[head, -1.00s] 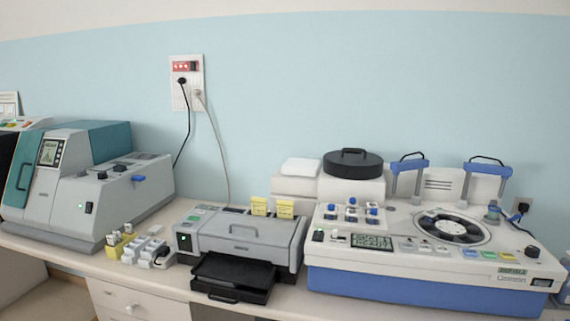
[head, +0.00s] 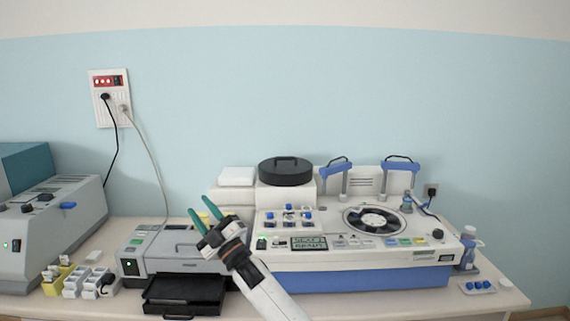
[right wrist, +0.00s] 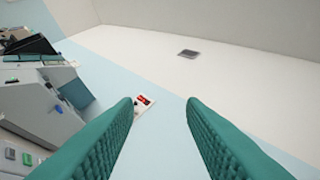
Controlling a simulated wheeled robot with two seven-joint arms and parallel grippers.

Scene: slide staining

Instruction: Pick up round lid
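The round lid (head: 285,172) is black with a handle on top. It sits on a white block at the back left of the white and blue staining machine (head: 360,280). My right gripper (head: 200,214) has green fingers and is open and empty. In the head view it is in front of the grey printer-like device, left of and lower than the lid. In the right wrist view the open fingers (right wrist: 160,115) point toward the wall, and the lid is not seen there. My left gripper is not in view.
The machine's open rotor (head: 373,219) is at its top right, with two blue-handled brackets behind. A grey device with a black tray (head: 184,294) stands left of the machine. White and yellow racks (head: 78,284) are further left.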

